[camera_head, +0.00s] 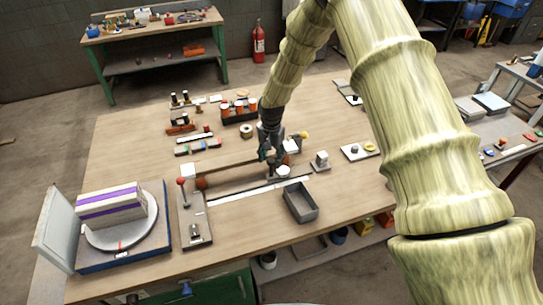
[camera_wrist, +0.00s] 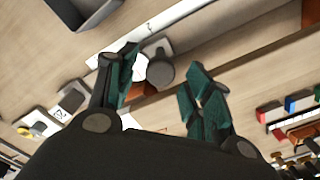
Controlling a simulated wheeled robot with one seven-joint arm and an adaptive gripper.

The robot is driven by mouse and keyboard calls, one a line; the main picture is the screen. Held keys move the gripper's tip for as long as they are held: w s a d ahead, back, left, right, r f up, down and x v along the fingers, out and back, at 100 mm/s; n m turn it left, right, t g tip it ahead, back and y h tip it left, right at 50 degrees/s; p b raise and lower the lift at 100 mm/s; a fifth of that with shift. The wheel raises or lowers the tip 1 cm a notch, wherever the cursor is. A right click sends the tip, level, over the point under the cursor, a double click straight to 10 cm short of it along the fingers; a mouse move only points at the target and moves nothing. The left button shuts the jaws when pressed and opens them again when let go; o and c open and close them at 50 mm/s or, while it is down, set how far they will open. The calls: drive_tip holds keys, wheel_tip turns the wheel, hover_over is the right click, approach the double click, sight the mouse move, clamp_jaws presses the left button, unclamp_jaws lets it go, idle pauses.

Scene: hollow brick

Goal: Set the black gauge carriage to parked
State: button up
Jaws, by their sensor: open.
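A long rail with a white strip (camera_head: 245,193) runs across the middle of the workbench. A small block with a round top (camera_head: 283,172) sits near its right part, beside my gripper (camera_head: 272,157); it seems to be the gauge carriage, though its black colour is hard to confirm. In the wrist view a dark round knob (camera_wrist: 160,73) on a pale base shows between the spread fingers of my gripper (camera_wrist: 165,68). The fingers are open and hold nothing. I cannot tell whether they touch the knob. The white strip (camera_wrist: 178,14) passes beyond it. No parked mark is readable.
A grey open tray (camera_head: 300,203) stands just in front of the rail. A plate with a red-knobbed lever (camera_head: 196,222) is at the rail's left end. Small blocks (camera_head: 320,161) and a black holder (camera_head: 239,112) stand nearby.

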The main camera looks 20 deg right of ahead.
drive_tip(key=shift+f, duration=0.25)
drive_tip(key=shift+c, duration=0.2)
clamp_jaws()
drive_tip(key=shift+a, duration=0.1)
